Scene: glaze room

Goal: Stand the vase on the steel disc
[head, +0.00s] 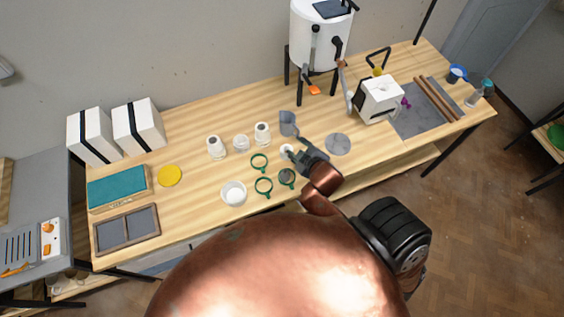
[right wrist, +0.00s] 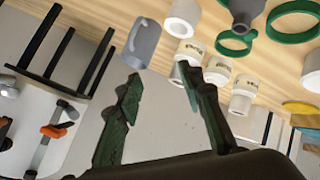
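The steel disc (head: 338,144) lies flat and bare on the table, right of my right gripper. A small dark grey piece (head: 287,177) with a narrow neck looks like the vase; it stands among green rings just in front of the gripper and shows at the top edge of the right wrist view (right wrist: 243,12), partly cut off. My right gripper (head: 295,155) is over the table, near a small white hollow cylinder (head: 286,150). In the right wrist view its fingers (right wrist: 168,95) are spread apart with nothing between them. My left gripper is out of view.
A grey jug (head: 288,123) stands just behind the gripper. White labelled jars (head: 215,147) and a white bowl (head: 234,193) are to the left, with green rings (head: 264,187) between. A white tank (head: 319,35) on black legs stands behind. Table around the disc is clear.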

